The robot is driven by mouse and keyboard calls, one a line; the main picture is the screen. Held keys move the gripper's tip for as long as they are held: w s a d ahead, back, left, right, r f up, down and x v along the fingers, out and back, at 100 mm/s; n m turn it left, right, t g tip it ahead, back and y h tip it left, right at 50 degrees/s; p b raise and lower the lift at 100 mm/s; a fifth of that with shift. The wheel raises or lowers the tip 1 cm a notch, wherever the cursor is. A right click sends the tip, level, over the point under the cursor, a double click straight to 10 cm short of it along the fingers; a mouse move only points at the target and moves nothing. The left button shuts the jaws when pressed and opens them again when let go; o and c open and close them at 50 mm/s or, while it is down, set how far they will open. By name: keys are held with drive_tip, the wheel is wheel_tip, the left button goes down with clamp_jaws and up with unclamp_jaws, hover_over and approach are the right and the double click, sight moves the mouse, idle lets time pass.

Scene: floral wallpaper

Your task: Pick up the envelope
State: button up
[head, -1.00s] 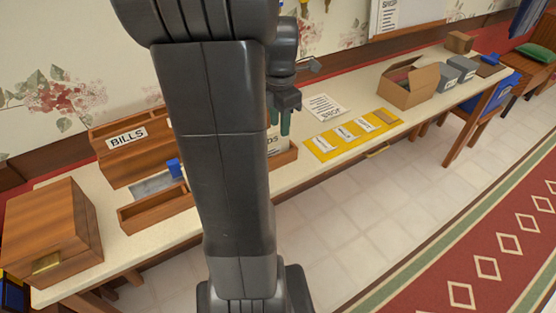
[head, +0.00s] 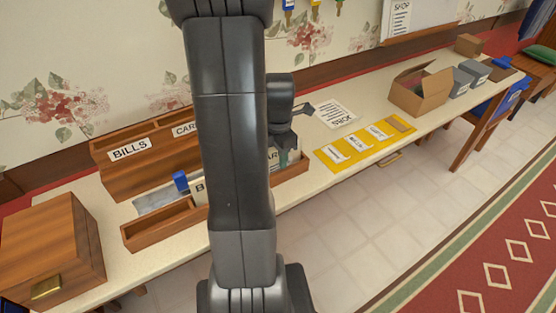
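White envelopes stand in a long wooden tray (head: 160,233) on the desk. One, lettered "CAR" (head: 272,157), shows right of my arm. Another, with a "B" (head: 200,188), shows left of it. My arm hides the middle of the tray and most of the envelopes. My gripper (head: 284,158) points down with its teal fingertips at the tray's right part, beside or in front of the "CAR" envelope. I cannot tell whether the fingers touch it or hold it.
A wooden sorter labelled "BILLS" (head: 130,150) stands behind the tray, with a wooden box (head: 50,250) at left. A blue object (head: 181,182) is by the tray. A yellow mat (head: 335,166) with labelled cards, a paper sheet (head: 336,113) and an open cardboard box (head: 420,95) lie right.

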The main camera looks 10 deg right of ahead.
drive_tip(key=shift+f, duration=0.1)
clamp_jaws()
